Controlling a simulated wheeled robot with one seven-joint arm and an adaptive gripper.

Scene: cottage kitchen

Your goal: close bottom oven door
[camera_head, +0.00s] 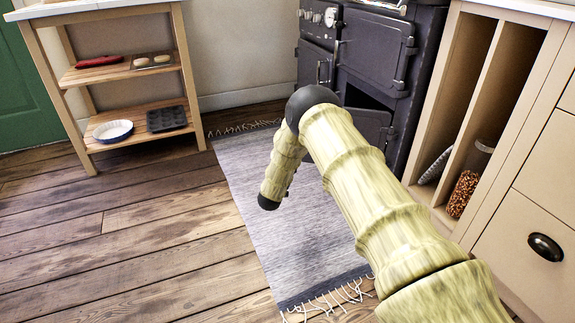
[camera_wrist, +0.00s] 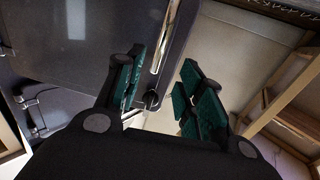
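The black oven (camera_head: 372,50) stands at the back right in the head view. Its bottom door (camera_head: 374,128) is ajar, with a dark opening (camera_head: 366,98) above its top edge. My arm covers the lower left part of this door. My gripper (camera_wrist: 163,65) shows in the wrist view with its two green-padded fingers apart. A dark panel (camera_wrist: 75,50), likely an oven door, and a shiny metal bar (camera_wrist: 172,35) lie beyond the fingers. I see nothing held between the fingers. I cannot tell whether a finger touches the bar. The gripper itself cannot be made out in the head view.
A beige cabinet (camera_head: 520,225) with open slots, holding a jar (camera_head: 465,190), stands right of the oven. A grey rug (camera_head: 245,175) lies on the floor before it. A wooden shelf unit (camera_head: 130,77) stands at the left. The wooden floor (camera_head: 150,240) at left is clear.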

